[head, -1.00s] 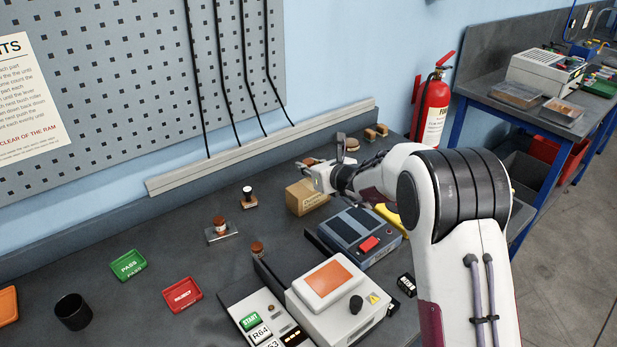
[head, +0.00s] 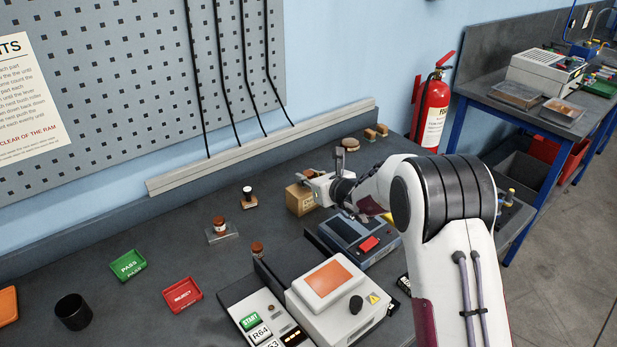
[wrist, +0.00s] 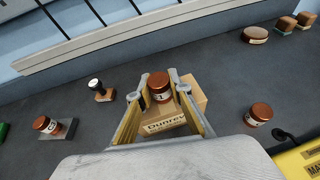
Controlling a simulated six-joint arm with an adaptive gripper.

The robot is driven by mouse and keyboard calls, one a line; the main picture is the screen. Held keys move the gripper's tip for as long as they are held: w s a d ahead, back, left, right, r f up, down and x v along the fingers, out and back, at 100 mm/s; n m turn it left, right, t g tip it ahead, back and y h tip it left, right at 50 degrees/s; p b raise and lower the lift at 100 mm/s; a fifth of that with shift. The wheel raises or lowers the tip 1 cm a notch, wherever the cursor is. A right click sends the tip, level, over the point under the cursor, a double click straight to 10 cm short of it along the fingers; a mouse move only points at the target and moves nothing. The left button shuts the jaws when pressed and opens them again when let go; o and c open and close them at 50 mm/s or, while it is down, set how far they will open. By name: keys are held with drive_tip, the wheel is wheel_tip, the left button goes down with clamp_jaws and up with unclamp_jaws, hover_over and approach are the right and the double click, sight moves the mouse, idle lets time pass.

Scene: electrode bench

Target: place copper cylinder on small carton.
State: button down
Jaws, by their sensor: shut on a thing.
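The copper cylinder (wrist: 160,90) is red-brown with a pale label and sits between my gripper's fingertips in the wrist view. My gripper (wrist: 159,80) is shut on it. The small carton (wrist: 190,112), brown cardboard with printing, lies directly behind and below the cylinder in that view. In the head view the carton (head: 299,203) stands on the bench, with my gripper (head: 304,179) at its top edge. The held cylinder is hard to make out there. I cannot tell whether the cylinder touches the carton.
A blue-grey device with a red button (head: 369,244) stands right of the carton. A black-topped stamp (head: 248,195) and a copper piece on a clear stand (head: 220,226) are to the left. Another copper piece (wrist: 258,114) lies right of the carton in the wrist view.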

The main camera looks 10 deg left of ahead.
drive_tip(key=c, duration=1.8)
unclamp_jaws()
drive_tip(key=shift+f, duration=0.1)
drive_tip(key=shift+c, duration=0.2)
drive_tip(key=shift+r, duration=0.2)
drive_tip(key=shift+s+d+r, duration=0.1)
drive_tip(key=shift+s, duration=0.05)
drive_tip(key=v, duration=1.1)
drive_tip(key=shift+s+d, duration=0.15)
drive_tip(key=shift+s, duration=0.1)
drive_tip(key=shift+r, duration=0.2)
